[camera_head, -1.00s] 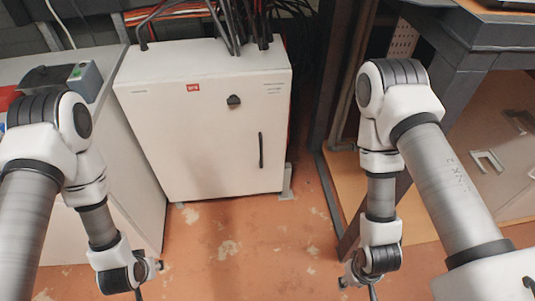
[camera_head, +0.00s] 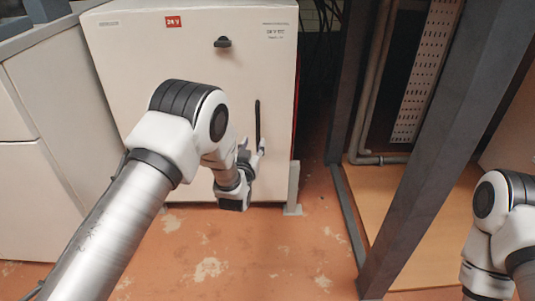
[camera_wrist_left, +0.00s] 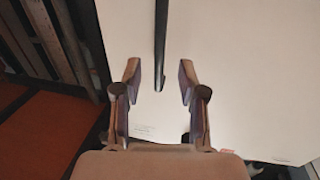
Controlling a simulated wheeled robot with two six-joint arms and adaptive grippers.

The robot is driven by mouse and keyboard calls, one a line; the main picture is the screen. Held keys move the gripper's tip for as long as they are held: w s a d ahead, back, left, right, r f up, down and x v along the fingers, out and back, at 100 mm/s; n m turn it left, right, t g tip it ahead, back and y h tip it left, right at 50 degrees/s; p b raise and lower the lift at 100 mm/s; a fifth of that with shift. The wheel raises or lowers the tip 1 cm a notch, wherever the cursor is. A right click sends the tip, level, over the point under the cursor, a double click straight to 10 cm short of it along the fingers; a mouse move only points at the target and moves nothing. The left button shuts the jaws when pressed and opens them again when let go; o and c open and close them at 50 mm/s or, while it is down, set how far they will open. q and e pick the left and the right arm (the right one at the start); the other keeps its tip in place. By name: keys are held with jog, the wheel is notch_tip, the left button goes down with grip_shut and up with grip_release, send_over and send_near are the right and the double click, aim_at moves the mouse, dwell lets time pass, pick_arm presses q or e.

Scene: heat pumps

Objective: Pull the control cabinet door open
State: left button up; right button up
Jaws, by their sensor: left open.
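The control cabinet (camera_head: 140,70) is a white box with a closed door. A black vertical bar handle (camera_head: 257,122) is on the door's right side, and a black knob (camera_head: 222,42) sits higher up. My left gripper (camera_head: 252,149) is open and close to the door at the handle's lower part. In the left wrist view the handle (camera_wrist_left: 161,40) runs in from the top, and its end lies between the two spread fingers of the gripper (camera_wrist_left: 159,82). Contact with the handle cannot be made out. My right gripper is out of view.
A grey metal frame (camera_head: 425,150) with a wooden base board (camera_head: 425,235) stands to the right. A pale cabinet (camera_head: 60,110) stands close on the left. The worn orange floor (camera_head: 285,255) in front is clear.

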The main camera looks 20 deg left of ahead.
aim_at(257, 131)
pick_arm(q)
jog(key=w+b, duration=0.1)
jog(key=w, duration=0.1)
jog(key=w+b, duration=0.1)
jog(key=w, duration=0.2)
jog(key=w+b, duration=0.1)
jog(key=w, duration=0.1)
jog(key=shift+w+a, duration=0.2)
jog(key=shift+a, duration=0.1)
jog(key=shift+w+r, duration=0.15)
grip_shut()
